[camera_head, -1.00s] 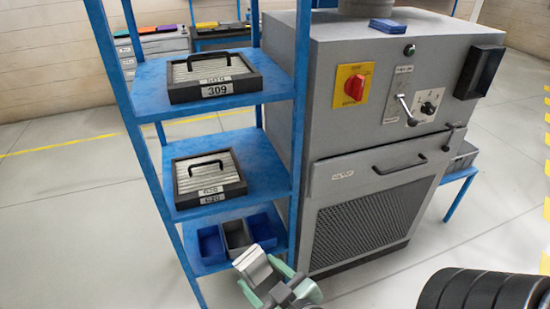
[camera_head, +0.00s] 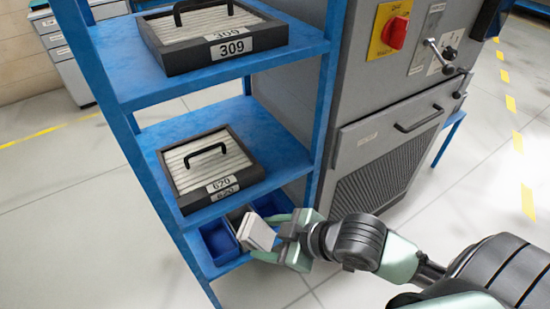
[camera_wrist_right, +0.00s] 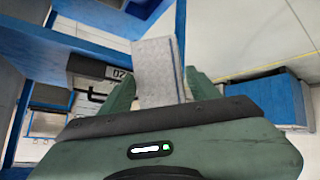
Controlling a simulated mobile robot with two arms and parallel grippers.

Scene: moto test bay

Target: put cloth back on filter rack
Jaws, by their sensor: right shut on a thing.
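The cloth (camera_head: 256,233) is a light grey folded pad. My right gripper (camera_head: 273,236) is shut on it, and the cloth sticks out beyond the fingertips. In the right wrist view the cloth (camera_wrist_right: 155,70) stands between the green fingers of the gripper (camera_wrist_right: 160,92). The filter rack (camera_head: 126,82) is a blue open-shelved frame at the left. The cloth is in front of the rack's lower shelf, over or near the bins; contact cannot be told. My left gripper is not in view.
Filter 309 (camera_head: 176,50) lies on the upper shelf and filter 620 (camera_head: 182,178) on the middle one. Blue bins (camera_head: 218,241) and a grey bin sit on the lower shelf. A grey cabinet (camera_head: 385,165) stands right of the rack. Open floor lies in front.

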